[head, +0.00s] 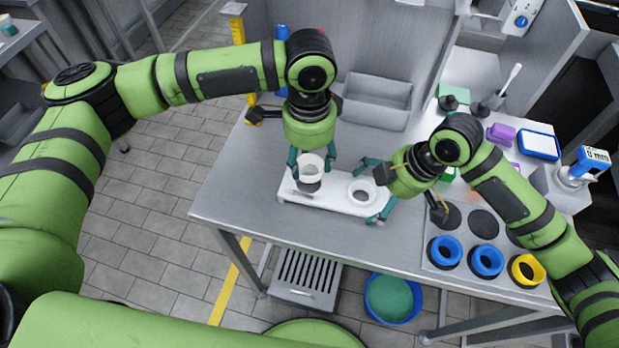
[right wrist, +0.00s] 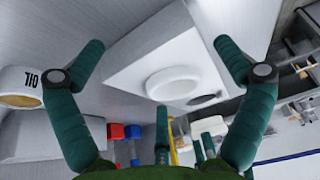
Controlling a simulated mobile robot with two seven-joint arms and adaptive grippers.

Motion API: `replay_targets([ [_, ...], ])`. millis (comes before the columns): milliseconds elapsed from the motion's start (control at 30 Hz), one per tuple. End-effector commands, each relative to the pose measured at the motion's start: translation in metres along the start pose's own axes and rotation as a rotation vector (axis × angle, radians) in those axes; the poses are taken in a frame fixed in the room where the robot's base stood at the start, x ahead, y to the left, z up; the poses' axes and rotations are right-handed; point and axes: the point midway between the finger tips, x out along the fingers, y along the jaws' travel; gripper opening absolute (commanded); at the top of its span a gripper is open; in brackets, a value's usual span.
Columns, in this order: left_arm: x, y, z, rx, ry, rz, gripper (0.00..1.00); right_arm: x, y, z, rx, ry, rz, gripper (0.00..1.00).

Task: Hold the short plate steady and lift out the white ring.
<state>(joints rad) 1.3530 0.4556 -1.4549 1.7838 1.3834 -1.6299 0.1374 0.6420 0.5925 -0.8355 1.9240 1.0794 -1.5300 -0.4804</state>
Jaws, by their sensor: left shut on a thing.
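The short white plate (head: 335,201) lies near the table's front edge, with a dark round opening (head: 308,185) on its left part.
A grey bin (head: 376,100) stands behind the plate. At the right, a board holds blue rings (head: 486,261) and a yellow ring (head: 526,270). A blue tub (head: 392,298) is on the floor. The table left of the plate is clear.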

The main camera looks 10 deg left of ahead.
Motion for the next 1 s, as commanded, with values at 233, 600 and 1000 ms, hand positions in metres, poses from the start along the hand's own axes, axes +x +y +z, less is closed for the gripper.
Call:
replay_targets([
  [233,0.000,0.000,0.000,0.000,0.000,0.000,0.37,-0.005,0.001,-0.002,-0.001,0.004,0.003,1.00],
  [600,0.000,0.000,0.000,0.000,0.000,0.000,0.37,-0.073,0.002,-0.001,-0.002,0.003,0.008,1.00],
  [1000,0.000,0.000,0.000,0.000,0.000,0.000,0.37,-0.120,0.001,0.000,0.000,0.002,0.001,1.00],
])
